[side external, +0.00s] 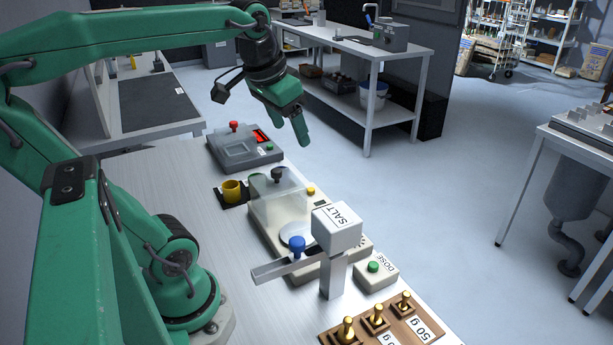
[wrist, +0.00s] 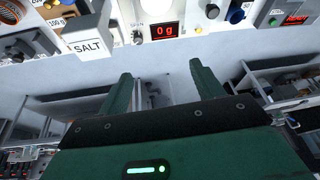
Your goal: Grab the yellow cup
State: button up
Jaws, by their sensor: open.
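The yellow cup (side external: 231,190) stands upright on a small black mat (side external: 226,202) on the workbench, between the grey console and the scale. My gripper (side external: 289,138) hangs in the air up and to the right of the cup, apart from it, with its fingers pointing down. In the wrist view my gripper (wrist: 159,76) has its two green fingers spread, with nothing between them.
A grey console (side external: 243,151) with a red button is behind the cup. A scale with a clear cover (side external: 278,200) and a white salt hopper (side external: 337,228) stand in front and to the right. A wooden weight block (side external: 390,325) is at the near end. The bench left of the cup is clear.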

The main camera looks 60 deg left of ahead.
jog(key=w+a+n+g, duration=0.1)
jog(key=a, duration=0.7)
jog(key=n+g+h, duration=0.1)
jog(key=n+g, duration=0.2)
send_over(232, 191)
jog(key=a, duration=0.2)
notch_tip(232, 191, down, 24)
jog(key=shift+w+f, duration=0.15)
jog(key=shift+f, duration=0.1)
jog(key=shift+a+f, duration=0.1)
jog(key=shift+f, duration=0.6)
jog(key=shift+a+f, duration=0.1)
jog(key=shift+f, duration=2.5)
jog(key=c, duration=1)
